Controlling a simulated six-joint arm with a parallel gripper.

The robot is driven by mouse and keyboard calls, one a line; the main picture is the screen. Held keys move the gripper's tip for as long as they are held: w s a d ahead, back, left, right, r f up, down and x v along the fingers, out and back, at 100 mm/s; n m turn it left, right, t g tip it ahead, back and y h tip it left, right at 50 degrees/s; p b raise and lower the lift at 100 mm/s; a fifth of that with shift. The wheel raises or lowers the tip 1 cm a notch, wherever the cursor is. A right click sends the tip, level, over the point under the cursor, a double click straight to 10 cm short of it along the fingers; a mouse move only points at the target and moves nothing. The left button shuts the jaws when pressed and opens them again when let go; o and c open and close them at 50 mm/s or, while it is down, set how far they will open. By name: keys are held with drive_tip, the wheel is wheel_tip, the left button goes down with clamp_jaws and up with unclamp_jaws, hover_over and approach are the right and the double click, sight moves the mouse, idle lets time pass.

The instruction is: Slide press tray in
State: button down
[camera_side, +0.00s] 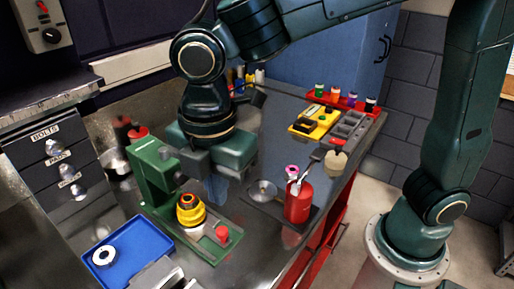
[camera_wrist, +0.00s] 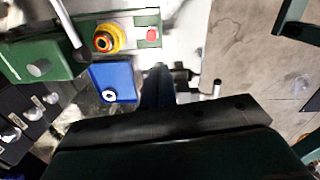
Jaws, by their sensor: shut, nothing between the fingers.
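The green press (camera_side: 152,178) stands on the left of the steel bench. Its green tray (camera_side: 208,249) sticks out of the press toward the lower right, with a red knob (camera_side: 222,233) near its outer end. A yellow ring-shaped part with an orange and dark centre (camera_side: 190,210) sits on the tray. In the wrist view the press (camera_wrist: 40,62), yellow part (camera_wrist: 106,38) and red knob (camera_wrist: 152,34) show at the upper left. My gripper (camera_side: 217,192) is shut and empty, pointing down above the bench, behind and apart from the knob. Its fingers also show in the wrist view (camera_wrist: 158,80).
A blue tray (camera_side: 128,254) with a white ring (camera_side: 104,256) lies front left, near a grey vise-like tool (camera_side: 160,274). A red bottle (camera_side: 298,202) stands on a dark mat to the right. A yellow case (camera_side: 314,121) and grey bins (camera_side: 348,130) lie behind.

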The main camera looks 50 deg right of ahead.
drive_tip(key=s+a+f+n+t, duration=0.2)
drive_tip(key=s+n, duration=0.4)
drive_tip(key=n, duration=0.4)
drive_tip(key=shift+s+a+f+n+h, duration=0.15)
drive_tip(key=shift+a+f+n+h, duration=0.1)
drive_tip(key=shift+f+n+h, duration=0.15)
drive_tip(key=x, duration=1)
drive_tip(key=shift+d, duration=0.1)
drive_tip(key=shift+w+d, duration=0.2)
drive_tip(key=shift+w, duration=0.25)
drive_tip(key=shift+w+d, duration=0.2)
drive_tip(key=shift+w, duration=0.25)
drive_tip(key=shift+w+d, duration=0.2)
drive_tip(key=shift+w, duration=0.25)
drive_tip(key=shift+w+d, duration=0.25)
drive_tip(key=shift+w, duration=0.2)
drive_tip(key=shift+w, duration=0.1)
